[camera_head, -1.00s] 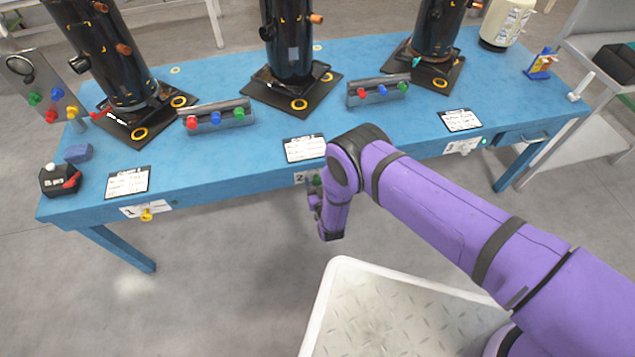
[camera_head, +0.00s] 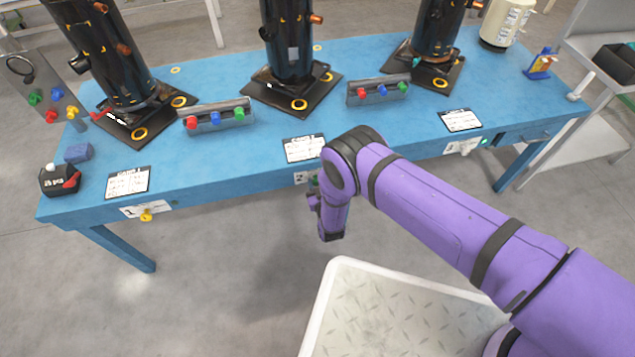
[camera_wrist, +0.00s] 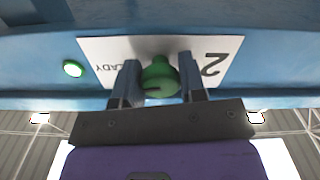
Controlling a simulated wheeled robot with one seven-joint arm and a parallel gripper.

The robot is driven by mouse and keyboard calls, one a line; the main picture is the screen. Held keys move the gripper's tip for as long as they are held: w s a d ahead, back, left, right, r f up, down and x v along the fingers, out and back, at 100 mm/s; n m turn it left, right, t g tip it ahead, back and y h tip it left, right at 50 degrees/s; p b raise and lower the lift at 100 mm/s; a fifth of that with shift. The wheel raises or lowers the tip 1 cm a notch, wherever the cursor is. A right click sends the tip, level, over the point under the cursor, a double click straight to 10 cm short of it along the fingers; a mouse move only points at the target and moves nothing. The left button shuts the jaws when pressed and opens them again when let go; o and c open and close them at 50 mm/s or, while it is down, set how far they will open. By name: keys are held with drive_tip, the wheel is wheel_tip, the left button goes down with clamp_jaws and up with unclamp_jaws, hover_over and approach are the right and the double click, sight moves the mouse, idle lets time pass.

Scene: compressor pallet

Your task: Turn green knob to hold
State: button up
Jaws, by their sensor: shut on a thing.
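The green knob (camera_wrist: 160,77) sits on a white label plate (camera_wrist: 110,49) marked "2" on the front edge of the blue table, seen upside down in the wrist view. My gripper (camera_wrist: 158,82) has one finger on each side of the knob and is shut on it. A dark line shows on the knob's face. In the head view my purple arm reaches the table's front edge, and the wrist hides most of the knob and gripper.
A lit green lamp (camera_wrist: 73,69) sits beside the plate. The blue table (camera_head: 390,130) carries black cylinders, valve blocks with coloured knobs (camera_head: 215,117) and paper cards (camera_head: 305,148). A yellow knob (camera_head: 146,216) is on the left front edge.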

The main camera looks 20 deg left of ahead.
drive_tip(key=n, duration=0.4)
drive_tip(key=shift+n, duration=0.3)
drive_tip(key=n, duration=0.3)
drive_tip(key=shift+n, duration=0.4)
drive_tip(key=n, duration=0.4)
drive_tip(key=shift+d, duration=0.1)
drive_tip(key=shift+n, duration=2)
drive_tip(key=o, duration=0.9)
drive_tip(key=v, duration=1)
drive_tip(key=shift+s+d, duration=0.3)
